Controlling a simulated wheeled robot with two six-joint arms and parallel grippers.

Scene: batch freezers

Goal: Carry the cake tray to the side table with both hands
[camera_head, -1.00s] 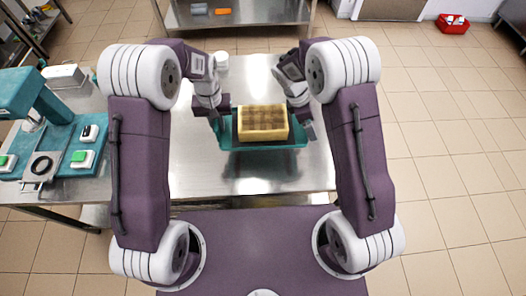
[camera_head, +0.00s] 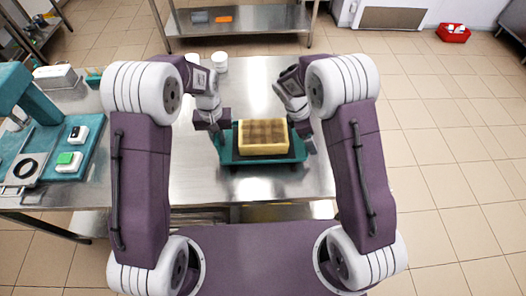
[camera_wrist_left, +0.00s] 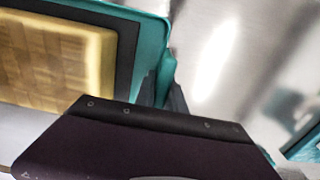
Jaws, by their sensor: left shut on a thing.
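The cake tray (camera_head: 285,162) is teal with a dark inner liner and carries a yellow-brown block cake (camera_head: 265,136). It is over the steel table in front of me and looks level. I cannot tell whether it touches the tabletop. My left gripper (camera_head: 219,143) is shut on the tray's left end. The left wrist view shows the tray's teal rim (camera_wrist_left: 154,50) and the cake (camera_wrist_left: 55,55) close to this gripper; its fingertips are mostly hidden. My right gripper (camera_head: 304,140) is at the tray's right end, its fingers too small and hidden to read.
The steel table (camera_head: 200,185) has bare room around the tray. A teal machine (camera_head: 50,150) stands at its left. White cups (camera_head: 220,62) stand at its far edge. Another steel table (camera_head: 270,22) is behind. A red crate (camera_head: 453,34) sits on the open tiled floor at right.

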